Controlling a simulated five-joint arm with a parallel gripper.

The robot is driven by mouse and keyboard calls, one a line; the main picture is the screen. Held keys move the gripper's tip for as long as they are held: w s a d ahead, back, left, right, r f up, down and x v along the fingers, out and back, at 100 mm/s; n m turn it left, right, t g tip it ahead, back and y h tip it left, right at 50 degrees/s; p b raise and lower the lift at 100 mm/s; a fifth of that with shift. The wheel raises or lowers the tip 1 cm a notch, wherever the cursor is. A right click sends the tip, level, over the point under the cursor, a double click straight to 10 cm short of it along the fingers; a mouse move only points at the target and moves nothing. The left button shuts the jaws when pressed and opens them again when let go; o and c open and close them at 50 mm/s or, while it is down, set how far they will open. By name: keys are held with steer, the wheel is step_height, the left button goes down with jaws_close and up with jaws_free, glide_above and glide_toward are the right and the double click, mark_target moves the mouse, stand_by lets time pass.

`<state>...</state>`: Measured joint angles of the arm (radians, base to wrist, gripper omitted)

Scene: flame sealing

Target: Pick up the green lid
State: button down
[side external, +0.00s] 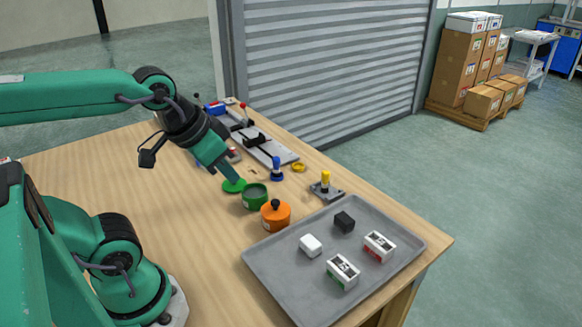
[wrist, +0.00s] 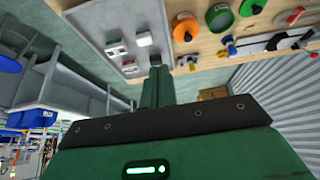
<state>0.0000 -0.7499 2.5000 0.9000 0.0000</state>
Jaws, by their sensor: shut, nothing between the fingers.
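The green lid (side external: 233,187) is a flat bright-green disc on the wooden table, just left of the dark green pot (side external: 255,197) in the side view. It also shows at the top edge of the wrist view (wrist: 249,5), partly cut off. The green pot shows as a ring in the wrist view (wrist: 220,17). My gripper (side external: 235,178) slants down with its tips close to the lid in the side view; I cannot tell whether they touch it. In the wrist view my gripper (wrist: 158,72) has its fingers together, with nothing between them.
An orange pot (side external: 276,216) with a black knob stands right of the green pot. A grey tray (side external: 290,290) holds several small blocks. A blue-handled piece (side external: 277,170), a yellow-handled tool (side external: 326,187) and a metal fixture (side external: 268,150) stand behind. The table's left part is clear.

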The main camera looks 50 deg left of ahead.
steer(key=shift+c, duration=2.1)
jaws_free()
steer(key=shift+w, duration=0.1)
